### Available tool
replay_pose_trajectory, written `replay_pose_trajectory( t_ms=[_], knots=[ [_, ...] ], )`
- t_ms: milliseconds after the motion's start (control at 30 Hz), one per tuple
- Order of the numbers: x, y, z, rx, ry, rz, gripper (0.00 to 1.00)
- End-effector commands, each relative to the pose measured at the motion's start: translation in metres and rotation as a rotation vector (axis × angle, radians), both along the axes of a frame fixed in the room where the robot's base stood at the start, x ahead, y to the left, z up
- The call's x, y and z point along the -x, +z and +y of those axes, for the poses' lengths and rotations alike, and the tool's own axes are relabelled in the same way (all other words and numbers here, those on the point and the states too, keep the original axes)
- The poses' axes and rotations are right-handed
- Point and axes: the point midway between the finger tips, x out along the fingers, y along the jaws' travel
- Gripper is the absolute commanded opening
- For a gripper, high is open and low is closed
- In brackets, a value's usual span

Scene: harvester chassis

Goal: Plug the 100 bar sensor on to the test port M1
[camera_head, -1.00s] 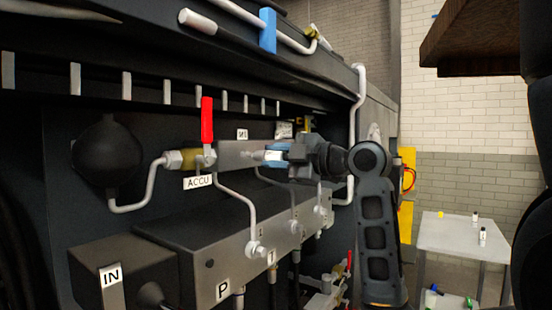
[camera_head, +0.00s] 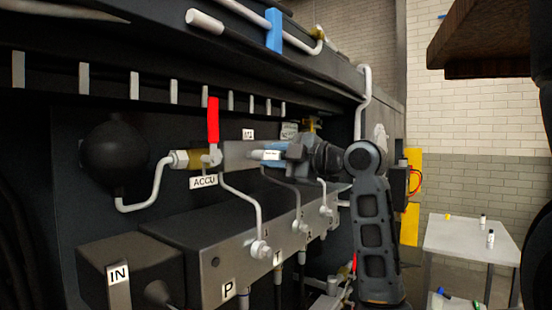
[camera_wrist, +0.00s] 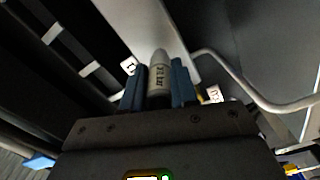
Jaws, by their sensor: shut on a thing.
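My gripper (camera_wrist: 158,88) has blue fingers and is shut on a pale cylindrical sensor (camera_wrist: 160,72). The dark print on it is too small to read surely. In the head view the gripper (camera_head: 272,154) is in front of the grey valve block (camera_head: 235,156), with the sensor's light tip (camera_head: 254,155) pointing left along the block. A small white label plate (camera_head: 248,134) sits just above; its text is blurred. Test port M1 itself is not clearly seen. I cannot tell whether the sensor touches the block.
A red lever (camera_head: 213,120) and ACCU label (camera_head: 203,183) are left of the gripper. Bent pipes (camera_head: 240,195) run below it to a lower block (camera_head: 228,262). A black accumulator (camera_head: 115,157) stands at the left. A white table (camera_head: 466,240) with small bottles stands at the right.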

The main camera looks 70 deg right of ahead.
Motion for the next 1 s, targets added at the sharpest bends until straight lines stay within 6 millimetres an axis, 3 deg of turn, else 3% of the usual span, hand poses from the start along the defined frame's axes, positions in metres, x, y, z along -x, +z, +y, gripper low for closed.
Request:
replay_pose_trajectory(
  t_ms=[267,300,600,867,1000],
  knots=[
    [-0.004,0.0,-0.001,0.0,0.001,0.001,0.0],
    [-0.004,0.0,-0.001,0.0,0.001,0.001,0.31],
    [-0.004,0.0,-0.001,0.0,0.0,0.0,0.58],
    [-0.002,0.0,-0.001,0.0,0.0,0.0,0.58],
    [0.012,-0.001,0.002,0.0,-0.003,-0.001,0.58]
  ],
)
